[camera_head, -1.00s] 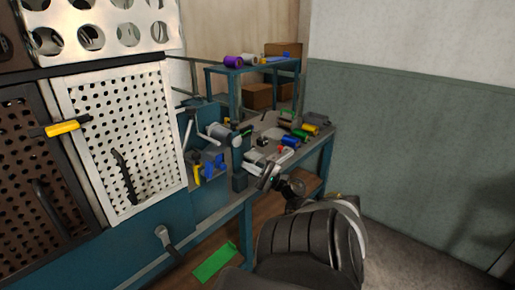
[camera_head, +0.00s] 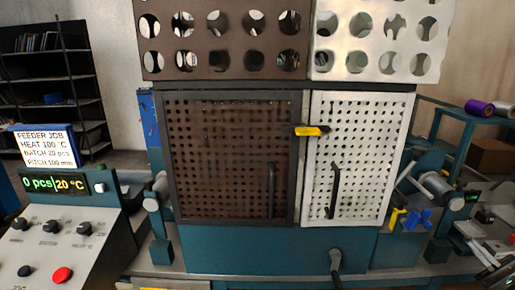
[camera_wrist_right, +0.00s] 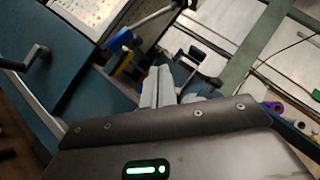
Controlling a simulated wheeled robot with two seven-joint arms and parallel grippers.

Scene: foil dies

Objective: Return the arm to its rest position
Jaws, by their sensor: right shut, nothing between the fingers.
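My right gripper (camera_head: 484,254) shows only at the lower right edge of the head view, beside the right end of the workbench. In the right wrist view its two pale fingers (camera_wrist_right: 157,86) are together, with nothing between them. Most of my right arm is cut off by the frame. My left gripper is not in view.
A press with a brown perforated door (camera_head: 228,160) and a white perforated door (camera_head: 352,125) fills the middle. A yellow latch (camera_head: 311,131) spans the doors. A control panel (camera_head: 62,240) stands at left, and a blue-and-yellow clamp (camera_head: 410,220) at right.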

